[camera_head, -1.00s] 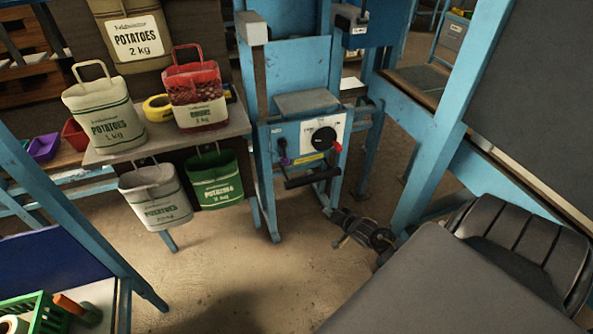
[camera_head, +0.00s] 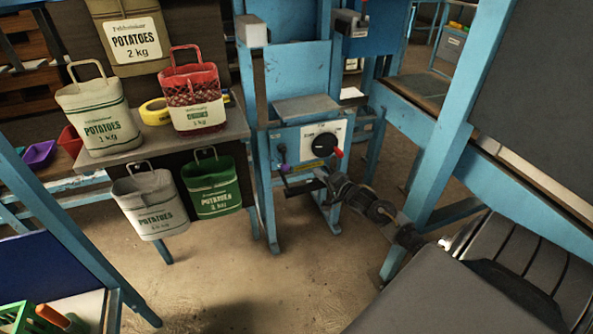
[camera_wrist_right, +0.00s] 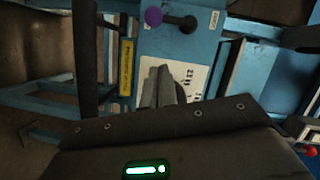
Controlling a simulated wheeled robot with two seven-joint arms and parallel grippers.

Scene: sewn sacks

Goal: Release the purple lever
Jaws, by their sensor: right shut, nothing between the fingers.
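The purple lever (camera_head: 283,168) is at the left of the control panel (camera_head: 296,140) on the blue machine. In the right wrist view its purple ball (camera_wrist_right: 153,16) sits on a dark arm near the top. My right gripper (camera_head: 325,178) is in front of the panel's lower part, to the right of the lever. In the right wrist view its fingers (camera_wrist_right: 162,88) are shut and empty, apart from the purple ball. My left gripper is not in view.
A black dial with a red tip (camera_head: 324,145) is on the panel's right. A dark bar (camera_head: 304,187) juts out below the panel; a yellow label (camera_wrist_right: 126,67) is near it. A table (camera_head: 170,145) with potato sacks stands to the left.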

